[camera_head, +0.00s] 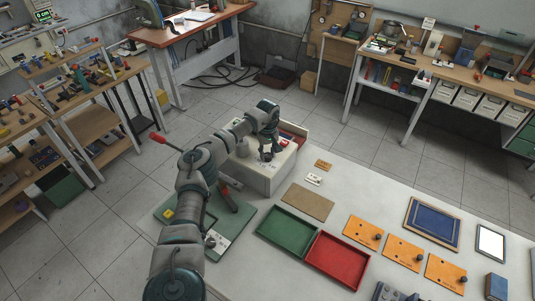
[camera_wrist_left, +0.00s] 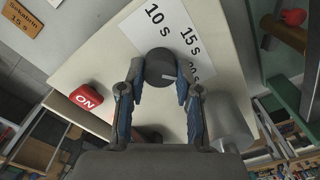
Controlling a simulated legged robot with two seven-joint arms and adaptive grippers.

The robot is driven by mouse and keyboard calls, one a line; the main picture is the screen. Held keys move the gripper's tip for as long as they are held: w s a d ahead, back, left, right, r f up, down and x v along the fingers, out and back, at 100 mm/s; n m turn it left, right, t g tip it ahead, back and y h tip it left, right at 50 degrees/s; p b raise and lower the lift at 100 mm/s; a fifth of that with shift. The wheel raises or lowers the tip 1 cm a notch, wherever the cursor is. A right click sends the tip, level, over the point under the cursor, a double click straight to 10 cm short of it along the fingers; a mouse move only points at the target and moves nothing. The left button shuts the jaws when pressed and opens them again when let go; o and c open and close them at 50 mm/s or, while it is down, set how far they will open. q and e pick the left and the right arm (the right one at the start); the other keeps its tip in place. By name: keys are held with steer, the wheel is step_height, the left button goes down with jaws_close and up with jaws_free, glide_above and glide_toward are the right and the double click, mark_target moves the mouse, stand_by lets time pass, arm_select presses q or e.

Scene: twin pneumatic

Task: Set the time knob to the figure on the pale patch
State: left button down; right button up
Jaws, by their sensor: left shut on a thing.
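The time knob (camera_wrist_left: 158,66) is a dark round knob on a pale machine panel in the left wrist view. My left gripper (camera_wrist_left: 160,80) is shut on it, a finger on each side. A white mark on the knob points right, towards a third figure partly hidden by a finger. The figures 10 s (camera_wrist_left: 153,14) and 15 s (camera_wrist_left: 189,37) show above. In the head view my left gripper (camera_head: 266,154) is over the pale machine (camera_head: 262,177). A small pale plate (camera_head: 314,180) has unreadable marks. My right gripper is out of view.
A red ON button (camera_wrist_left: 86,97) and a grey cylinder (camera_wrist_left: 230,121) flank my left gripper. A green tray (camera_head: 263,231) and a red tray (camera_head: 316,278) lie nearby. Orange plates with dark knobs (camera_head: 362,232) lie to the right.

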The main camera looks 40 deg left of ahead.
mark_target(267, 154)
arm_select(q)
steer(key=shift+w+r+m, duration=0.1)
steer(key=shift+r+m, duration=0.05)
steer(key=shift+m, duration=0.95)
steer(key=c, duration=0.8)
jaws_free()
step_height(267, 154, up, 12)
steer(key=shift+a+f, duration=0.1)
steer(key=shift+f, duration=0.05)
steer(key=shift+f, duration=0.15)
